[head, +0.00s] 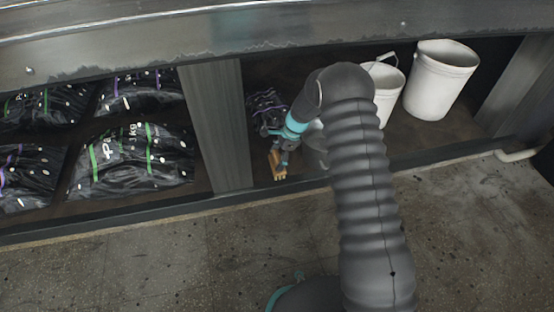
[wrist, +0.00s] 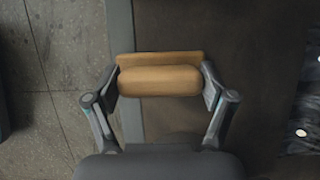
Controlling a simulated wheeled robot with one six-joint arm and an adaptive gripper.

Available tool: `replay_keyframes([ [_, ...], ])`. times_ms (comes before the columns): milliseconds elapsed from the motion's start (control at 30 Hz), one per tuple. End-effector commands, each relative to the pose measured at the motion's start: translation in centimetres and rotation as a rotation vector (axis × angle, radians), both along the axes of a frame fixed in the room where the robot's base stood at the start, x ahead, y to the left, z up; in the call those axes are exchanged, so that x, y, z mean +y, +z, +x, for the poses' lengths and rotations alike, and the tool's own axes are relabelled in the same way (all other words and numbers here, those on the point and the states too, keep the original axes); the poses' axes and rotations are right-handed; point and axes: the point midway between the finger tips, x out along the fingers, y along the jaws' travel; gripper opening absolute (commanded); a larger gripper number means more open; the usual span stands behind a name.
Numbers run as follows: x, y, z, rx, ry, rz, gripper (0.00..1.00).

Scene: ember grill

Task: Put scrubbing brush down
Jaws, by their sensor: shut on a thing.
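The scrubbing brush (head: 277,164) is a small tan wooden block, in the head view just inside the low shelf's front edge. In the wrist view the brush (wrist: 160,80) lies crosswise between my two fingers. My gripper (head: 281,156) is shut on it from both ends, as the wrist view of the gripper (wrist: 160,84) shows. In the wrist view the brush is over the shelf's front edge strip and dark floor. I cannot tell whether its underside touches the shelf.
The shelf (head: 420,157) holds white buckets (head: 440,80) at right and a dark bag (head: 266,108) behind my gripper. A grey post (head: 217,125) stands close left, with black charcoal bags (head: 133,160) beyond. Bare shelf shows around the brush. The concrete floor (head: 150,265) in front is clear.

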Motion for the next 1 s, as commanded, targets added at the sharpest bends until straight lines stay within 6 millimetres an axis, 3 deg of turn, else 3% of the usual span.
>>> replay_keyframes([
  [367, 0.0, -0.6, 0.1, -0.002, 0.0, 0.001, 0.39],
  [400, 0.0, -0.6, 0.1, -0.002, 0.0, 0.001, 0.85],
  [467, 0.0, -0.5, 0.1, -0.002, 0.0, 0.001, 1.0],
  [833, 0.0, -0.4, 0.1, -0.002, 0.0, 0.001, 1.0],
  [1000, -0.5, 1.1, 0.3, -0.004, -0.001, 0.0, 1.0],
])
